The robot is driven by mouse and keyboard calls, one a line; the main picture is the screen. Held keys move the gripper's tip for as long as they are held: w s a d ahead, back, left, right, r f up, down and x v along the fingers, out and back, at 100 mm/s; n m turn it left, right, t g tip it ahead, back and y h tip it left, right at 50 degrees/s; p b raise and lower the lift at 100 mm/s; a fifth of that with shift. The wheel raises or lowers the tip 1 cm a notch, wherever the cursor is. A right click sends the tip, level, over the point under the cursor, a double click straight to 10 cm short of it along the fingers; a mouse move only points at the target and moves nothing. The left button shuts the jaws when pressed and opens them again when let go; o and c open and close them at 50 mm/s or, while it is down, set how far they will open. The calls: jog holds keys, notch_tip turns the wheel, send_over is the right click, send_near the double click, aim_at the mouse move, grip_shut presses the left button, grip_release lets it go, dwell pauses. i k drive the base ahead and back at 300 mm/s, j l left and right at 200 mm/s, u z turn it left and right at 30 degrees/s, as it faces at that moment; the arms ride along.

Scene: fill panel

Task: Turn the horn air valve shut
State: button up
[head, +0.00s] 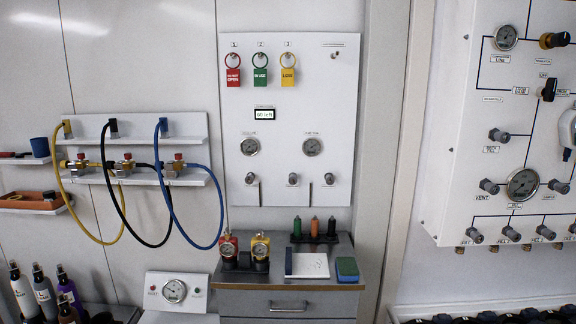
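I cannot single out the horn air valve by its label; the lettering is too small to read for certain. The white panel at the right (460,130) carries several valves. A black lever valve (548,89) sits in its upper part below a small label that seems to read OFF. A black-and-brass knob (555,40) is above it. Grey knobs, among them the one at the vent label (488,186), sit lower down. Whether any valve is open or shut is not clear. My gripper is not recognisable in view.
A white object (567,128) is cut off at the right edge; I cannot tell what it is. Gauges (522,185) and a row of lower fittings (474,236) are on the panel. A tagged panel (290,95), drawer cabinet (328,298) and hose rack (140,124) stand left.

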aim_at(293, 179)
jog(key=i, duration=1)
